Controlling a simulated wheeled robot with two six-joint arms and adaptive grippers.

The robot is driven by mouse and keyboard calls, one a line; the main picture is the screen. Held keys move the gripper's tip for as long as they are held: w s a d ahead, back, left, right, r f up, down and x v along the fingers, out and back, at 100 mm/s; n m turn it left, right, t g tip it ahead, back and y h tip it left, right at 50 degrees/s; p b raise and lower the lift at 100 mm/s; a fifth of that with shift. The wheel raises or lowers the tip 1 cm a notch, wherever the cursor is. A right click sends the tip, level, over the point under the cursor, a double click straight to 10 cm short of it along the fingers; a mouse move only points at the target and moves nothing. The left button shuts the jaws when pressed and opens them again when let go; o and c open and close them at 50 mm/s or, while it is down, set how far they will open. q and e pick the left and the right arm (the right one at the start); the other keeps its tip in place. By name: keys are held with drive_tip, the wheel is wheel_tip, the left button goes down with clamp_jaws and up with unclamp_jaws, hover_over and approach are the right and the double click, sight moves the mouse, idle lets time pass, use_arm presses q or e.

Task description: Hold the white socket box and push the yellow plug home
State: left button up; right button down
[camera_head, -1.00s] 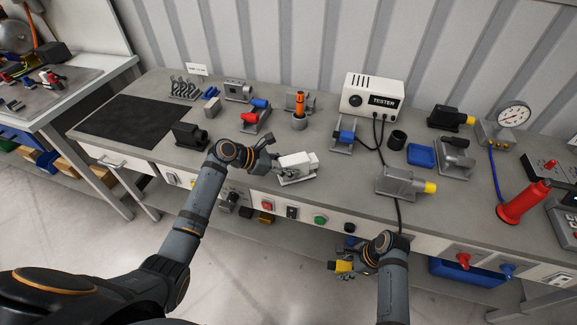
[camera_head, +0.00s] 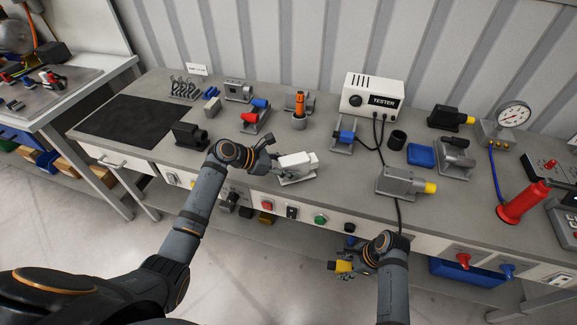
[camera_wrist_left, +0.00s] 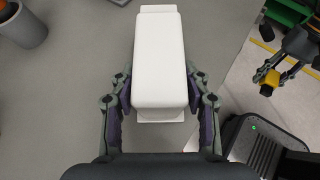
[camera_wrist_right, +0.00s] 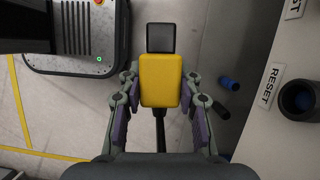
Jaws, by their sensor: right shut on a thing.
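The white socket box (camera_head: 297,163) sits on a light base near the bench's front edge. My left gripper (camera_head: 274,166) is at its left end. In the left wrist view the fingers (camera_wrist_left: 160,88) straddle the white box (camera_wrist_left: 160,60), one along each side; whether they press on it is unclear. My right gripper (camera_head: 352,267) is in front of the bench, below its top, shut on the yellow plug (camera_head: 342,267). In the right wrist view the fingers (camera_wrist_right: 160,80) hold the yellow body (camera_wrist_right: 160,85), with a dark end (camera_wrist_right: 160,38) pointing away and a black cable behind.
A grey unit with a yellow end (camera_head: 405,184) stands on the bench right of the box. The white tester (camera_head: 372,95) is at the back. Buttons line the bench front, including a green one (camera_head: 320,219). A blue bin (camera_head: 466,274) is below. The bench's front edge lies between my grippers.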

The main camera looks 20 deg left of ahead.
use_arm(q)
drive_tip(key=shift+o, duration=1.4)
drive_tip(key=shift+r, duration=0.1)
drive_tip(key=v, duration=1.1)
drive_tip(key=shift+s+a+r, duration=0.2)
drive_tip(key=shift+s+a, duration=0.05)
